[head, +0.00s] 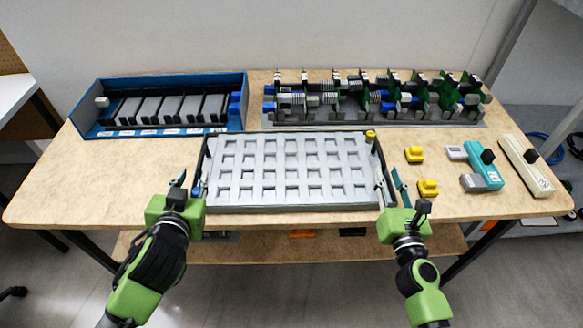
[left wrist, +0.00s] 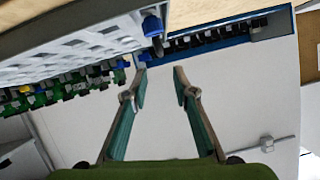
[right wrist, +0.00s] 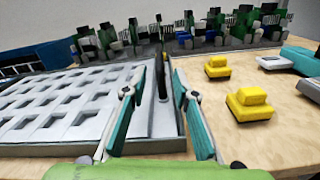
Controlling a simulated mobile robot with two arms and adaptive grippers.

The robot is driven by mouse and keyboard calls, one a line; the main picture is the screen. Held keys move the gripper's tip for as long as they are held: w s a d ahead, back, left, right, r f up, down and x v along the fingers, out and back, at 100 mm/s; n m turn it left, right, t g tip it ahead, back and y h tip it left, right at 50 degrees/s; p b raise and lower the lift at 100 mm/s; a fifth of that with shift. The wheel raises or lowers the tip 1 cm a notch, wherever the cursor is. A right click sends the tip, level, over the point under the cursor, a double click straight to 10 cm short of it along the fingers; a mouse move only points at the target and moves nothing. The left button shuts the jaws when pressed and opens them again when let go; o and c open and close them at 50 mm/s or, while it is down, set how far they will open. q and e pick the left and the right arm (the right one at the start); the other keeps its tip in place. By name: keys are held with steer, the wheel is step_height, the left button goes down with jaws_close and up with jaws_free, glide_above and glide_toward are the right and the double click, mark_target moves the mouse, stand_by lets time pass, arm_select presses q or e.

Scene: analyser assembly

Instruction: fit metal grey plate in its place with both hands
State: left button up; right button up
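The metal grey plate (head: 295,153) has rows of square recesses and lies at the middle front of the table, inside a dark-rimmed frame (head: 380,160). It also shows in the left wrist view (left wrist: 90,45) and the right wrist view (right wrist: 60,100). My left gripper (head: 181,180) is open and empty just off the frame's left side, tilted; its wrist view shows nothing between the fingers. My right gripper (head: 391,186) is open at the frame's front right corner. In the right wrist view its fingers (right wrist: 160,90) appear on either side of the frame's right rim, without closing on it.
A blue bin (head: 90,112) with grey modules stands at the back left. A rack with green boards (head: 440,100) stands at the back right. Yellow blocks (head: 414,154), a teal device (head: 485,168) and a beige device (head: 525,165) lie to the right. Table is free at the left.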

steer(key=s, duration=0.6)
steer(key=shift+s+d, duration=0.15)
steer(key=shift+s, duration=0.2)
